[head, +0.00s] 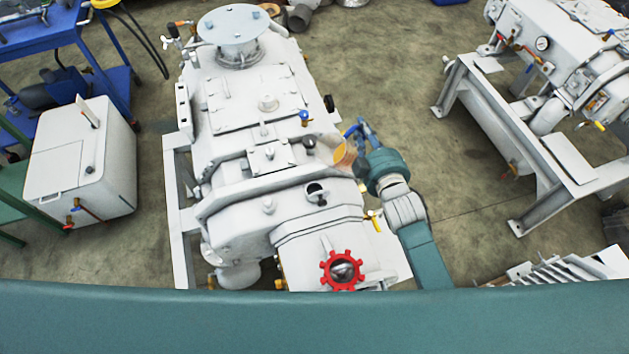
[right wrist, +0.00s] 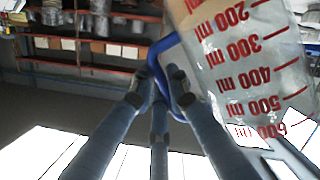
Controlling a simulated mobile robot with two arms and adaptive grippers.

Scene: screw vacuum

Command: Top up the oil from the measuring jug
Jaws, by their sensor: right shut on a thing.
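The measuring jug (head: 344,156) is in the head view, above the right side of the white vacuum pump (head: 235,235), with amber oil colour showing in it. It looks tipped toward the pump. My right gripper (head: 358,130) is shut on its blue handle. In the right wrist view the clear jug (right wrist: 250,60) carries red millilitre marks that read upside down, and the fingers (right wrist: 160,95) close around the blue handle. An open filler port (head: 317,192) with a dark mouth lies below and left of the jug, apart from it. My left gripper is out of view.
A red toothed ring (head: 342,270) surrounds a round glass at the pump's near end. A second pump on a frame (head: 570,150) stands right, a white box (head: 85,165) and blue cart (head: 110,75) left. Floor between the pumps is clear.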

